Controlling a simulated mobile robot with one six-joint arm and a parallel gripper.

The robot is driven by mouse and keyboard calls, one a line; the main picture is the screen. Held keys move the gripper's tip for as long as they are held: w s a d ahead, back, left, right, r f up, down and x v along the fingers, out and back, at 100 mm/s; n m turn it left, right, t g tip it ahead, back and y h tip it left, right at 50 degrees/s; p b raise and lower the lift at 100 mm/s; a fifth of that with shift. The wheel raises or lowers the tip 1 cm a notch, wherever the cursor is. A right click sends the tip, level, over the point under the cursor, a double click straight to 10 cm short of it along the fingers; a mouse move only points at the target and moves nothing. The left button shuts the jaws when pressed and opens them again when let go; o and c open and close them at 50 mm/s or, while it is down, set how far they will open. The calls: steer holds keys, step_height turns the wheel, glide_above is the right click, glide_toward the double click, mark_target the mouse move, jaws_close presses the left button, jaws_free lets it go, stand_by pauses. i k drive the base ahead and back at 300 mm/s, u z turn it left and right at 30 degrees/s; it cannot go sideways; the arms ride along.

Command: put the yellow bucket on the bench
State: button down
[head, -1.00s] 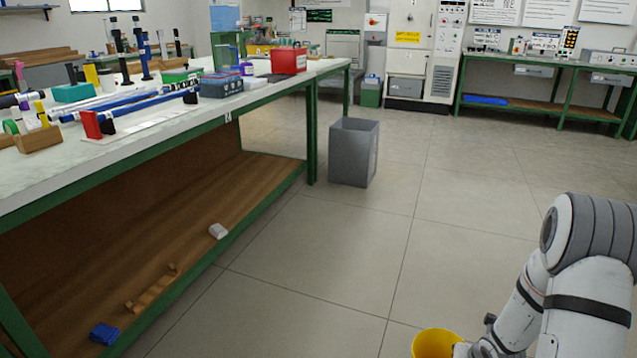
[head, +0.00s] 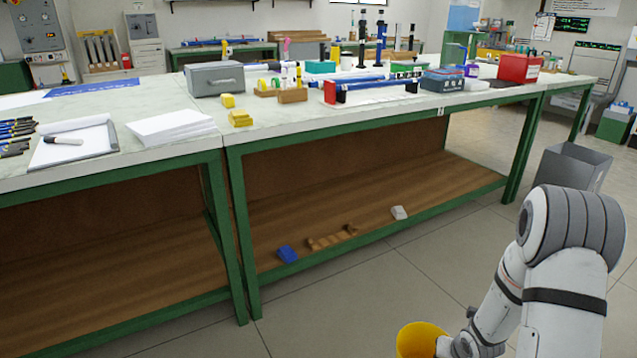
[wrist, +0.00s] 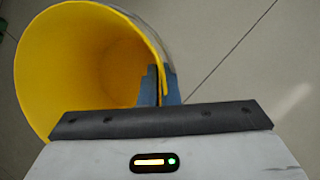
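The yellow bucket (head: 420,340) shows at the bottom of the head view, in front of my arm. In the wrist view the bucket (wrist: 60,60) has its open mouth towards the camera and looks empty. My gripper (wrist: 160,85) is shut on the bucket's rim, one finger inside the wall and one outside. The bench (head: 330,118) has a pale top and green frame and runs across the head view. The bucket is in front of the bench, lower than its top and apart from it.
The bench top holds a grey metal box (head: 215,79), yellow blocks (head: 240,118), papers (head: 172,126), a clipboard (head: 75,145) and a red box (head: 519,68). A grey bin (head: 572,168) stands on the floor at right.

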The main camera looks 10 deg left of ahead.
mark_target(291, 113)
steer(key=u, duration=0.25)
steer(key=i, duration=0.2)
steer(key=u, duration=0.7)
